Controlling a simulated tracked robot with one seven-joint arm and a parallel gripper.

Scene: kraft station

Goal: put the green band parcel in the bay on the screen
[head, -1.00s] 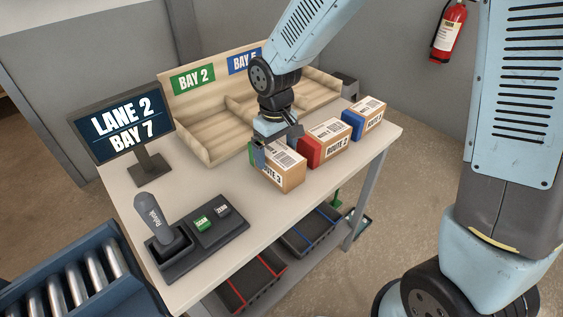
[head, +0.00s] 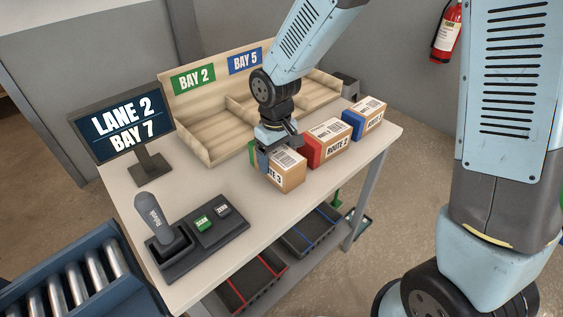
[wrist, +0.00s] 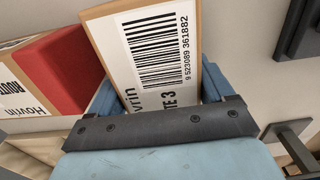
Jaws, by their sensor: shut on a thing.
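The green band parcel (head: 291,174) is a brown box with a white "ROUTE 3" label and a green band at its left end. It sits on the table in front of the bays, and its labelled top fills the middle of the wrist view (wrist: 158,50). My gripper (head: 278,156) is over it from above, its blue fingers shut on the parcel's sides. The screen (head: 122,122) reads "LANE 2, BAY 7". The wooden bay rack (head: 219,148) shows signs BAY 2 (head: 193,79) and BAY 5 (head: 244,60). My arm hides the rack's right part, and no Bay 7 sign shows.
A red-banded parcel (head: 330,143) stands close to the right, with a blue-banded parcel (head: 366,118) beyond it. A scanner on a black base with buttons (head: 203,222) occupies the table's front left. A roller conveyor (head: 80,275) is at the lower left.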

